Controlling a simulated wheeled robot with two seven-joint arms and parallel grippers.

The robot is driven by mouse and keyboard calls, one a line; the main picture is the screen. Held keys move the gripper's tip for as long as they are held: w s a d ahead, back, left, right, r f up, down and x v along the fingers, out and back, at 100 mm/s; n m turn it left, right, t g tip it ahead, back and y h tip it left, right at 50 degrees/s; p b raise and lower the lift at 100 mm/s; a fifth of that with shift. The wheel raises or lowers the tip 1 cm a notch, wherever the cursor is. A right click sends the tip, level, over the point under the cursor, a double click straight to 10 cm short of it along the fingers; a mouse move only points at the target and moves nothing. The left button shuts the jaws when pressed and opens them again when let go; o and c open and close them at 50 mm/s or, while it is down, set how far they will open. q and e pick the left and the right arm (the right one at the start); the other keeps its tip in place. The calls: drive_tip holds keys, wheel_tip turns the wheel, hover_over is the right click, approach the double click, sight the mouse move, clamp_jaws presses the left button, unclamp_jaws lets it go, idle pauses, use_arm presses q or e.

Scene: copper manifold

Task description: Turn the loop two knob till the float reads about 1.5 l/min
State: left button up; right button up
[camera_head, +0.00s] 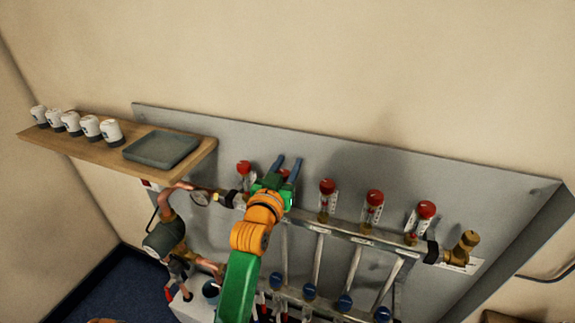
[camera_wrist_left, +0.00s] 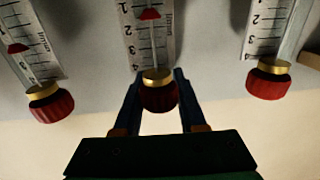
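The loop two knob is a red cap on the second flow meter from the left. In the head view it shows partly (camera_head: 285,172) between my left gripper's fingers (camera_head: 288,161). In the left wrist view the dark red knob (camera_wrist_left: 160,97) fills the gap between the blue fingers (camera_wrist_left: 159,84), with no clear space either side, so the gripper looks shut on it. Behind it, the red float (camera_wrist_left: 149,14) sits on the scale slightly past the 1 mark towards 2. My right gripper is not in view.
Flow meters with red knobs (camera_head: 244,167) (camera_head: 328,186) stand close on both sides of my gripper, and more follow to the right. A wooden shelf (camera_head: 80,150) at left holds several white-capped items (camera_head: 111,132) and a grey tray (camera_head: 160,149). Blue caps (camera_head: 309,291) line the lower rail.

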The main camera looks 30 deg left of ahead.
use_arm(q)
clamp_jaws()
drive_tip(key=shift+r+h+p, duration=0.15)
drive_tip(key=shift+h+p, duration=0.15)
drive_tip(key=shift+p, duration=0.35)
drive_tip(key=o, duration=0.9)
unclamp_jaws()
drive_tip(key=b+v, duration=0.1)
drive_tip(key=v, duration=0.6)
